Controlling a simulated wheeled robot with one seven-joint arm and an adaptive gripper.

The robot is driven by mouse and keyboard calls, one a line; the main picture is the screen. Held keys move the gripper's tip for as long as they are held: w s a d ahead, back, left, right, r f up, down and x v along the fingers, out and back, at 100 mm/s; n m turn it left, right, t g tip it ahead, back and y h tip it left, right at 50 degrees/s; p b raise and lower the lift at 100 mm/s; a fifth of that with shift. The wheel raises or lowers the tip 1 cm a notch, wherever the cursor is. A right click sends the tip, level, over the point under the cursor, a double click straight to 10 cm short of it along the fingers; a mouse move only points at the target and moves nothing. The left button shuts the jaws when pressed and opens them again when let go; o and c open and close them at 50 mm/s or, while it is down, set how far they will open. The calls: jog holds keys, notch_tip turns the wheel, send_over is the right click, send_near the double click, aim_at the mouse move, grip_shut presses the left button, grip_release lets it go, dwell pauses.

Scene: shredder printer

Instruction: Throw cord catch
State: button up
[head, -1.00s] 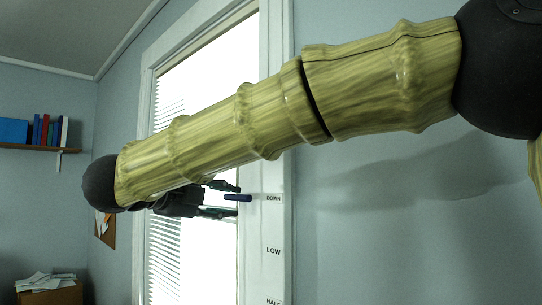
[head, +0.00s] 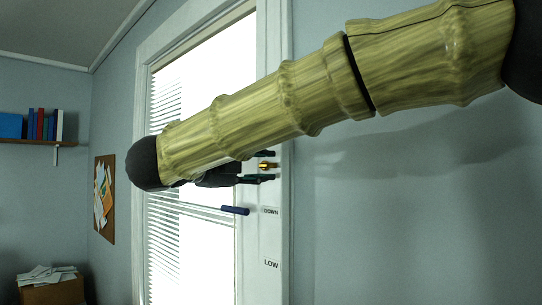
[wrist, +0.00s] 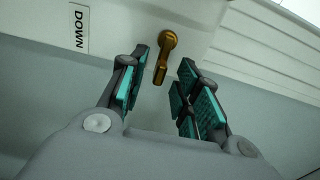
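The cord catch appears to be a small brass lever with a round head on the white window frame. In the wrist view the catch (wrist: 164,58) lies between my two teal-padded fingers, near their tips, with gaps on both sides. My gripper (wrist: 160,75) is open. In the head view my gripper (head: 265,167) is at the frame, with one finger above and one below the brass catch (head: 268,166). Contact is not visible. My arm hides much of the gripper there.
A dark blue cylinder (head: 235,210) is at the frame below my gripper. DOWN (head: 271,211) and LOW (head: 271,264) labels mark the frame. Blinds (head: 166,235) hang left. A cork board (head: 104,198) and a shelf (head: 40,143) are farther left.

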jog(key=shift+p+x, duration=0.45)
jog(key=shift+x, duration=0.8)
